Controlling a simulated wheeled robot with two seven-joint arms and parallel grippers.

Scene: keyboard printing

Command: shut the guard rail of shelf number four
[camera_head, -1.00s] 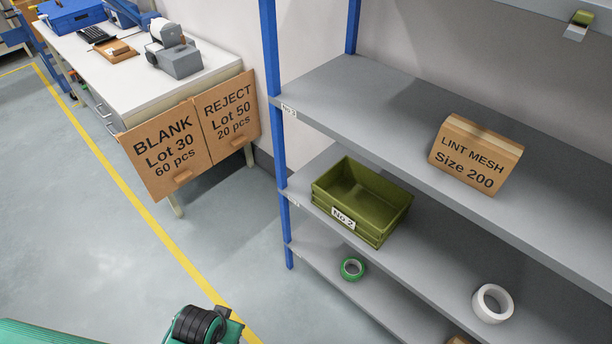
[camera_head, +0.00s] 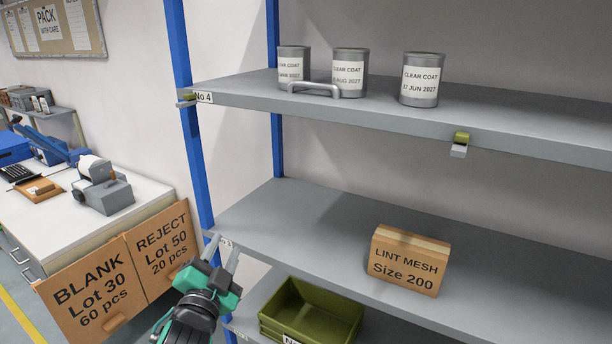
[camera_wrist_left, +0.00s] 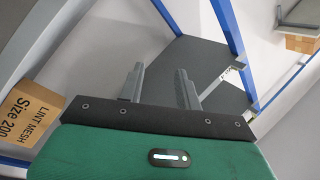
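Shelf number four (camera_head: 380,113) is the top board in the head view, with a "No 4" label (camera_head: 203,97) at its left front corner. A grey U-shaped handle (camera_head: 314,89) stands at its front edge. An olive and grey catch (camera_head: 460,145) sits on the front edge to the right, and a similar one (camera_head: 187,98) is at the left post. I cannot clearly make out the rail itself. My left gripper (camera_head: 225,248) is below shelf four, near the left post. Its fingers are apart and empty, as the left wrist view shows (camera_wrist_left: 160,85). My right gripper is out of view.
Several Clear Coat cans stand on shelf four, one (camera_head: 420,80) right of the handle. A lint mesh box (camera_head: 409,260) sits on the shelf below, with a green bin (camera_head: 312,309) lower. A blue post (camera_head: 190,130) and a white workbench (camera_head: 140,205) are left.

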